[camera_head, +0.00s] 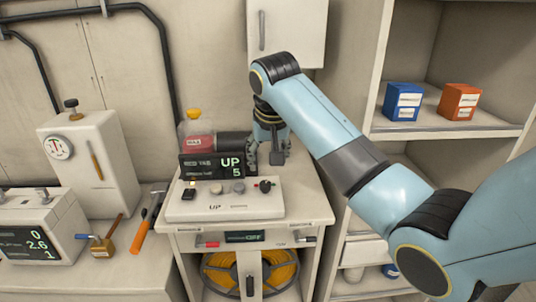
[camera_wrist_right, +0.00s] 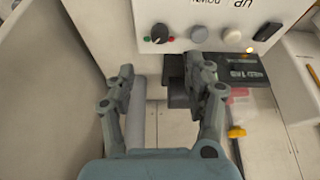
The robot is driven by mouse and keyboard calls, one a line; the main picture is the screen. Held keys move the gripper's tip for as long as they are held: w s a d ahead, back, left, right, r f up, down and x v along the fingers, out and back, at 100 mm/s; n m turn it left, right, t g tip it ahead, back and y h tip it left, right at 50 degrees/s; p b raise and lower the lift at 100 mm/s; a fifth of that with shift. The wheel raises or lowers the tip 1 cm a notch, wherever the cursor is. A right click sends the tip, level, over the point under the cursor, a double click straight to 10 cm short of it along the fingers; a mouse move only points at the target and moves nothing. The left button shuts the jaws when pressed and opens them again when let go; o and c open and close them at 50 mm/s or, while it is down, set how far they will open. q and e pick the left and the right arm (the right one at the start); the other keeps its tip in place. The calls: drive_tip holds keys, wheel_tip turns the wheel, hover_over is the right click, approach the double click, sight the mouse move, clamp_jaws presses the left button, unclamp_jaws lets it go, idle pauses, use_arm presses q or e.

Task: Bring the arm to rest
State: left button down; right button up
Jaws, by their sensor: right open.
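My right arm (camera_head: 320,115), light blue and grey, reaches in from the right. Its gripper (camera_head: 268,148) points down just behind the right end of the control box (camera_head: 225,203), beside a dark cylinder (camera_head: 234,144). In the right wrist view the gripper (camera_wrist_right: 162,78) shows two spread fingers with nothing clamped between them. A grey cylinder (camera_wrist_right: 136,115) and a dark block (camera_wrist_right: 178,97) show between the fingers; I cannot tell whether they touch. My left gripper is not in view.
A red-filled bottle with a yellow cap (camera_head: 195,133) stands behind the display. A shelf at right holds blue (camera_head: 402,102) and orange (camera_head: 458,102) boxes. A wall cabinet (camera_head: 287,32) hangs above.

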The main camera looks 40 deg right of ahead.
drive_tip(key=shift+s+r, duration=0.1)
drive_tip(key=shift+r, duration=0.15)
idle(0.3)
